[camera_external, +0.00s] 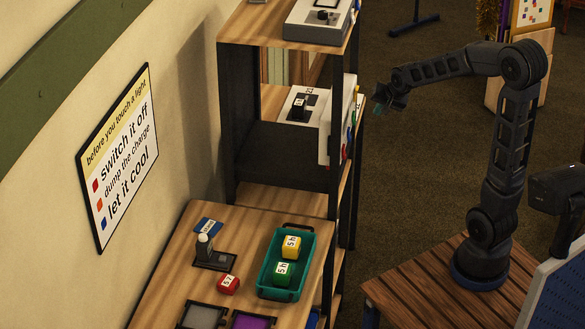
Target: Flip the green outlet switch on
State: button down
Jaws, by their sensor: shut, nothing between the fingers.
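A white panel (337,125) stands upright at the edge of the middle shelf. Its right face is seen almost edge-on, with small coloured parts in blue, green and red along it. The green part (350,134) is tiny here, and I cannot tell whether its switch is on or off. My gripper (379,109) is shut and empty. It is in the air to the right of the panel, pointing towards its coloured face, with a visible gap between them.
The dark-framed shelf (226,130) holds a grey device (316,20) on top and a black numbered block (299,106) behind the panel. A lower wooden table (170,262) carries a teal tray (262,270) with yellow and green blocks. Open floor lies right of the shelf.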

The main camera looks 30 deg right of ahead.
aim_at(354, 118)
jog(key=w+a+f, duration=0.3)
jog(key=w+f, duration=0.2)
jog(key=shift+f, duration=0.15)
jog(key=shift+w, duration=0.15)
dwell(0.4)
jog(key=shift+w+a+f, duration=0.1)
jog(key=shift+a+f, duration=0.05)
jog(key=shift+f, duration=0.05)
jog(key=shift+r, duration=0.15)
